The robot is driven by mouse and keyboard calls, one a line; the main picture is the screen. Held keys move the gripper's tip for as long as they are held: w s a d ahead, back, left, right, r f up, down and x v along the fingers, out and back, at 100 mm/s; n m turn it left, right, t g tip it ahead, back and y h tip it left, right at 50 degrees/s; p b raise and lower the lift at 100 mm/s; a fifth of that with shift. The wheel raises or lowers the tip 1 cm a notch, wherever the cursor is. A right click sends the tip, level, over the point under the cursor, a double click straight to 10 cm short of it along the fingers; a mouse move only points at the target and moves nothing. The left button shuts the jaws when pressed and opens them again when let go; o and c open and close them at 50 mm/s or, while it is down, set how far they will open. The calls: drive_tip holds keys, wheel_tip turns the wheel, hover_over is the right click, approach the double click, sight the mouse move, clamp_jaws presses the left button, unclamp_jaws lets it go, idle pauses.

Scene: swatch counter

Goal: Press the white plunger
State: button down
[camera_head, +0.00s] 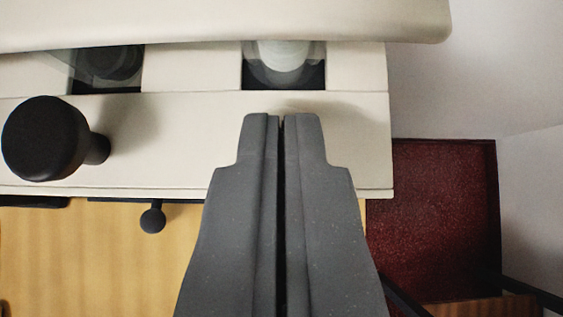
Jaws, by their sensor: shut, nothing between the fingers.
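My gripper (282,118) is shut and empty, with its grey fingers together. It reaches up the middle of the view, its tips over the cream front panel (200,120) of a machine. I cannot make out a white plunger knob; the part of the panel behind the fingers is hidden. A soft shadow lies on the panel around the fingertips. A rounded white thing (285,54) shows behind clear material in the right opening, just above the tips. I cannot tell whether the fingers touch the panel.
A black round knob (45,138) sticks out from the panel at left. A dark round thing (110,62) sits in the left opening. A cream ledge (220,18) overhangs the top. A small dark knob (152,219) shows below, over wood. A dark red surface (440,215) lies at right.

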wheel_tip(320, 180, up, 4)
drive_tip(key=shift+f+p, duration=0.1)
drive_tip(key=shift+p, duration=0.3)
drive_tip(key=b+v, duration=0.1)
drive_tip(key=v, duration=0.8)
drive_tip(key=shift+s, duration=0.3)
drive_tip(key=shift+r, duration=0.2)
drive_tip(key=s+r+t+b, duration=0.1)
drive_tip(key=s+r, duration=0.4)
drive_tip(key=r, duration=0.6)
drive_tip(key=s+r+t+b, duration=0.2)
drive_tip(key=s+r, duration=0.4)
drive_tip(key=r, duration=0.6)
drive_tip(key=s+r+t+b, duration=0.1)
drive_tip(key=s+r+t, duration=0.2)
drive_tip(key=r, duration=0.9)
drive_tip(key=v, duration=0.2)
drive_tip(key=shift+s+d, duration=0.25)
drive_tip(key=shift+s, duration=0.05)
